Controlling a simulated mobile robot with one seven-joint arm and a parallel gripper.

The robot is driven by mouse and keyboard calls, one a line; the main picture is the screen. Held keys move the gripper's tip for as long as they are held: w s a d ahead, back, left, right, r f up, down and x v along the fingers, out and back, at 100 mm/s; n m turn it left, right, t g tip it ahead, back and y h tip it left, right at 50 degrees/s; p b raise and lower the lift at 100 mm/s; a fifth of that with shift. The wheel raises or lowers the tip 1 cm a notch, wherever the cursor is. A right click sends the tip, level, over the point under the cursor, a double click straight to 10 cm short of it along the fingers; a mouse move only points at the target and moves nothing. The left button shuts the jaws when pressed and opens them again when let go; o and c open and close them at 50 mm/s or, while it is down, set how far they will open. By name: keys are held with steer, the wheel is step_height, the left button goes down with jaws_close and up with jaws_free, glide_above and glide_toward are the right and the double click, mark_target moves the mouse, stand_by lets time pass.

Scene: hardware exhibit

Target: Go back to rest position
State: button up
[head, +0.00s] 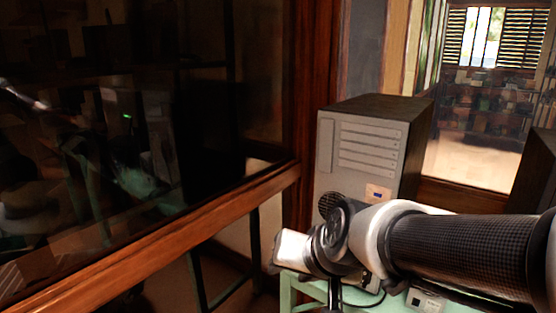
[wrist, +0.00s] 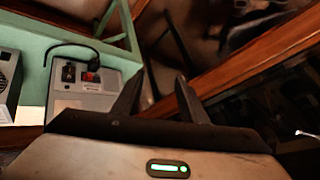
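My gripper (wrist: 160,76) shows in the wrist view with its two dark fingers spread apart. Nothing is between them, only dark background beyond. In the head view my arm reaches in from the right, with its bend in front of the computer tower. The fingertips cannot be made out there.
A beige computer tower (head: 360,150) stands on a green table (head: 290,295) behind my arm. A grey box with a red switch and black cable (wrist: 92,88) sits beside the green frame. A wood-framed glass pane (head: 130,120) fills the left.

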steer(key=s+d+r+n+g+h, duration=0.1)
steer(key=s+d+r+g+h, duration=0.15)
steer(key=s+d, duration=0.9)
step_height(320, 180, up, 21)
steer(key=p, duration=2)
steer(key=shift+s+t+h+p, duration=0.3)
steer(key=shift+t+h+p, duration=0.05)
steer(key=shift+h+p, duration=0.1)
steer(key=shift+d, duration=0.1)
steer(key=shift+d, duration=0.2)
